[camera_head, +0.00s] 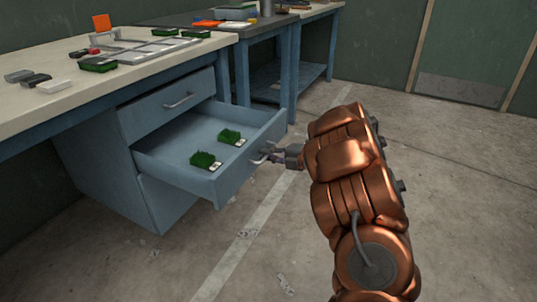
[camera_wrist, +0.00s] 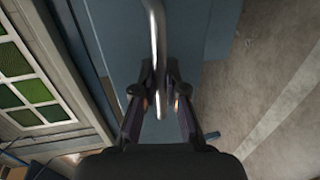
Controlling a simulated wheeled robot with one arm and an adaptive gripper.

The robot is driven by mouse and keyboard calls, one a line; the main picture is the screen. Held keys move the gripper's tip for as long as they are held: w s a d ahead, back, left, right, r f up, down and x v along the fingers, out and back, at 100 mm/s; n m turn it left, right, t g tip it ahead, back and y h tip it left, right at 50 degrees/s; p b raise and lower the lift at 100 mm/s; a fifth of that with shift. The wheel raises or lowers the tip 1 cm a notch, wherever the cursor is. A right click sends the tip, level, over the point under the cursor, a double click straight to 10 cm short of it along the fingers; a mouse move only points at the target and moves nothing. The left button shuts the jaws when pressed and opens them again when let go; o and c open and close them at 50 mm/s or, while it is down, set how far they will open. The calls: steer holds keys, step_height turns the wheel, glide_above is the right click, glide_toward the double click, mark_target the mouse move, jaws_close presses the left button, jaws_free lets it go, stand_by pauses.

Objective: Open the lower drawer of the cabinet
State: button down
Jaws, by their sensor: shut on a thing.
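The blue cabinet (camera_head: 95,165) stands under the bench at left in the head view. Its lower drawer (camera_head: 235,172) is pulled well out, with two small green turf samples with white labels (camera_head: 205,160) (camera_head: 231,137) lying inside. The upper drawer (camera_head: 150,112) above it is closed. My gripper (camera_head: 272,156) is at the front of the open drawer, shut on its handle. In the wrist view the metal handle bar (camera_wrist: 155,40) runs between the two fingers (camera_wrist: 159,98). The gripper partly hides the handle in the head view.
The bench top (camera_head: 40,105) holds a metal frame tray (camera_head: 150,50), green turf samples and small blocks. A second table (camera_head: 275,30) stands behind. Concrete floor (camera_head: 260,255) in front of the drawer is clear. A door (camera_head: 465,50) is at the back right.

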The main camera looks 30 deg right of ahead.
steer(key=c, duration=1.2)
jaws_free()
steer(key=v, duration=1.2)
steer(key=shift+d, duration=0.1)
